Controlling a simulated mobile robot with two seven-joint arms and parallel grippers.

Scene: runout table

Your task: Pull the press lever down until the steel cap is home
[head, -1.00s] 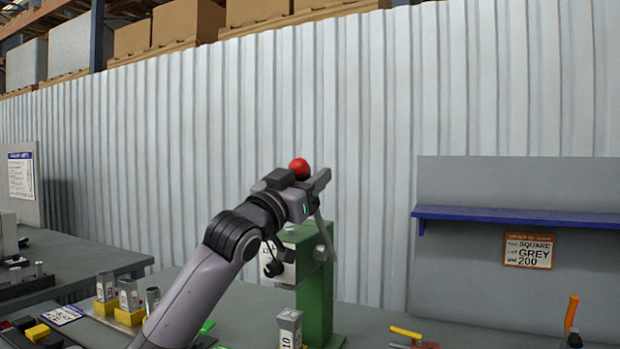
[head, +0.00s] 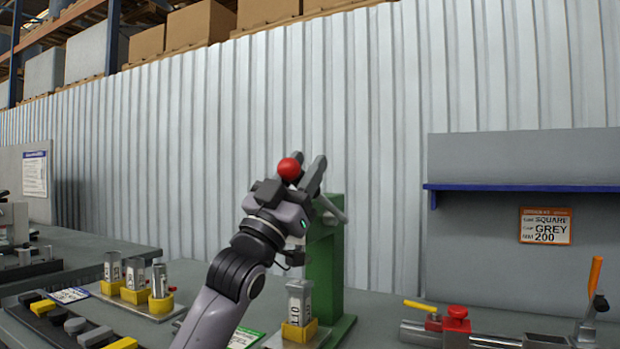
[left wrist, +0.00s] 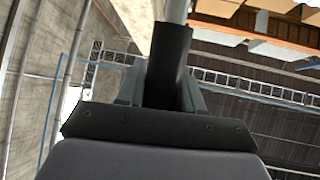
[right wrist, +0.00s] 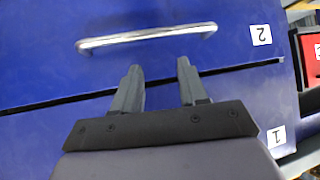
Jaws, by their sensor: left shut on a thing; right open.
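The green press (head: 324,265) stands on the bench in the middle of the head view. Its steel lever (head: 332,213) ends in a red ball knob (head: 289,169). My left gripper (head: 303,172) is shut on the lever by the knob, above and left of the press. The left wrist view shows a dark grip on the lever (left wrist: 168,60) between the fingers. Below, a grey labelled piece (head: 299,295) stands upright in a yellow holder (head: 299,331) at the press; I cannot tell how its cap sits. My right gripper (right wrist: 160,76) is open and empty before blue drawers.
Several grey pieces in yellow holders (head: 135,280) stand left of my left arm. A red-and-steel clamp fixture (head: 457,322) and an orange-handled tool (head: 594,285) are at the right. The blue drawer front (right wrist: 60,70) has a metal handle (right wrist: 147,37).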

